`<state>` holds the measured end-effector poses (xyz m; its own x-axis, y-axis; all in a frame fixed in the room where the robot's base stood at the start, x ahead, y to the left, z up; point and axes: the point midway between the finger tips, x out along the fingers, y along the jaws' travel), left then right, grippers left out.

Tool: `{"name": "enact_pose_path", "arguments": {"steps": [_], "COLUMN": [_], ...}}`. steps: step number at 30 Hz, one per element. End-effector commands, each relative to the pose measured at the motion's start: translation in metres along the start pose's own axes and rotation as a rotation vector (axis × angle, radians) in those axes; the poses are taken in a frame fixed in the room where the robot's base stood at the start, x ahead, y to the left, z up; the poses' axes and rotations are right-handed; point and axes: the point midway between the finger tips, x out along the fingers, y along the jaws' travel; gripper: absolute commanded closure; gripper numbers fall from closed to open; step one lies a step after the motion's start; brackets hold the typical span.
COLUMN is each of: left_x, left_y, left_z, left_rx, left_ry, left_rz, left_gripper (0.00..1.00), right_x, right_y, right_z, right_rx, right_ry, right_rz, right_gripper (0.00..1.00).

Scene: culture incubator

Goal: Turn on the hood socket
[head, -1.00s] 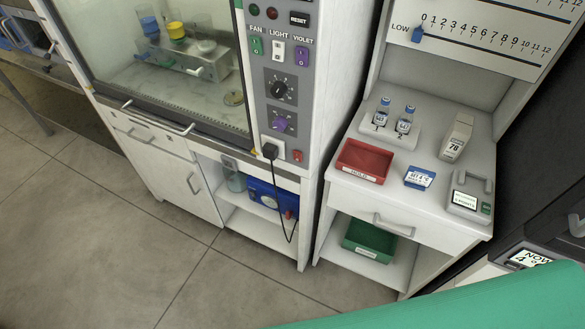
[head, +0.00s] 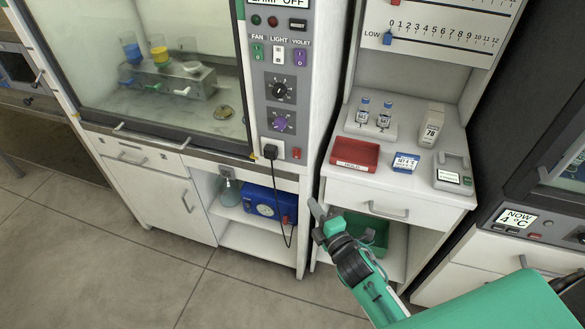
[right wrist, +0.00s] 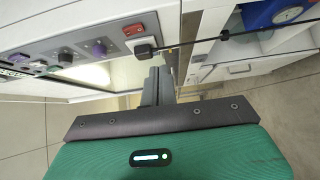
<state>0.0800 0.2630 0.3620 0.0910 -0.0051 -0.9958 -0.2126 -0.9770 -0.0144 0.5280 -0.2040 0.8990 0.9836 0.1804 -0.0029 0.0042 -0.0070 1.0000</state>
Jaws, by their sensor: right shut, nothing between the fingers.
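The hood socket (head: 265,143) is a white outlet low on the hood's control column, with a black plug (head: 271,152) in it. A small red rocker switch (head: 297,153) sits just right of it. In the right wrist view the red switch (right wrist: 133,30) and the black plug (right wrist: 145,48) show near the top. My right gripper (head: 316,207) is shut and empty, below and slightly right of the switch in the head view, apart from it. Its fingers (right wrist: 158,86) point toward the hood front in the wrist view. My left gripper is not in view. I cannot tell the switch's position.
A black cord (head: 289,205) hangs from the plug toward a blue device (head: 265,203) on the shelf below. Knobs (head: 280,90) and rocker switches are above the socket. A bench (head: 400,195) with a red tray (head: 356,154) stands right. Floor in front is clear.

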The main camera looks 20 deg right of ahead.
Motion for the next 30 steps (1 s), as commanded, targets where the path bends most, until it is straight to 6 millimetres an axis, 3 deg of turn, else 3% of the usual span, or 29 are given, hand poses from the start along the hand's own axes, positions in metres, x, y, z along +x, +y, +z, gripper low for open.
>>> {"name": "enact_pose_path", "arguments": {"steps": [3,6,20,30], "left_x": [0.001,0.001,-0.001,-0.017], "left_y": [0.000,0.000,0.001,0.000], "left_z": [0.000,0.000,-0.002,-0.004], "left_rx": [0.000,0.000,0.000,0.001], "left_ry": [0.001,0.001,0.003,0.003], "left_rz": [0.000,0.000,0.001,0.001], "left_gripper": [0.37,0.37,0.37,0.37], "right_x": [0.000,-0.001,0.003,0.051], "right_y": [0.032,0.044,0.048,0.054], "right_z": [-0.002,-0.004,-0.004,-0.005], "right_rx": [-0.065,-0.091,-0.097,-0.094], "right_ry": [0.008,0.010,0.010,0.010], "right_rz": [0.063,0.087,0.092,0.092], "right_gripper": [1.00,1.00,1.00,1.00]}}
